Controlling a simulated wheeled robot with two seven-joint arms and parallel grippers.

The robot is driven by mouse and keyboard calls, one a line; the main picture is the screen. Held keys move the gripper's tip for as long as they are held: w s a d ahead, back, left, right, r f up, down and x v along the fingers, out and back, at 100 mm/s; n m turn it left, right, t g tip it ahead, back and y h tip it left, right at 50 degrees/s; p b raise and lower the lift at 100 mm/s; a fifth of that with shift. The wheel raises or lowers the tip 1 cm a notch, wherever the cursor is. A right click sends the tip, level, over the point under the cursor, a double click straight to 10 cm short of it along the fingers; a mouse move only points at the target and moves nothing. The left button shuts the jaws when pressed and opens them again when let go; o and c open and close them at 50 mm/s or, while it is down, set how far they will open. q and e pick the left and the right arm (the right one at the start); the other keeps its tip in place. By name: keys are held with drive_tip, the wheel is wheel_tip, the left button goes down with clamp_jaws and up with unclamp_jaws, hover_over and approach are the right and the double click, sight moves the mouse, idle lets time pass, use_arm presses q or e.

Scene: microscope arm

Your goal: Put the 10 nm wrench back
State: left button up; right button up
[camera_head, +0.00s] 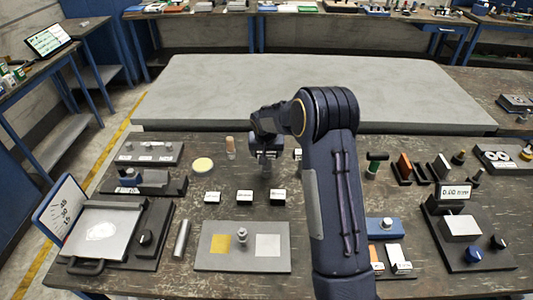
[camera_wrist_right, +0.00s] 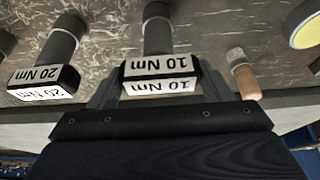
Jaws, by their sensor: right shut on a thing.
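The 10 Nm wrench (camera_wrist_right: 160,67) shows in the right wrist view as a dark cylinder with a black, white-labelled block at its near end. My right gripper (camera_wrist_right: 158,88) is shut on that block, one finger on each side. In the head view my right gripper (camera_head: 265,160) is over the far middle of the workbench and mostly hides the wrench. The 20 Nm wrench (camera_wrist_right: 43,80) is beside it in the wrist view; its white label shows in the head view (camera_head: 298,154). I cannot tell whether the held wrench touches the bench. My left gripper is not in view.
Small labelled blocks (camera_head: 245,197) stand in a row in front of the gripper. A wooden-handled tool (camera_head: 230,147) and a yellow disc (camera_head: 202,164) are to its left. A grey plate (camera_head: 243,262) lies at the front. My right arm covers part of the bench.

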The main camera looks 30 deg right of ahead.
drive_tip(key=shift+f, duration=0.1)
drive_tip(key=o, duration=1.3)
drive_tip(key=shift+c, duration=0.2)
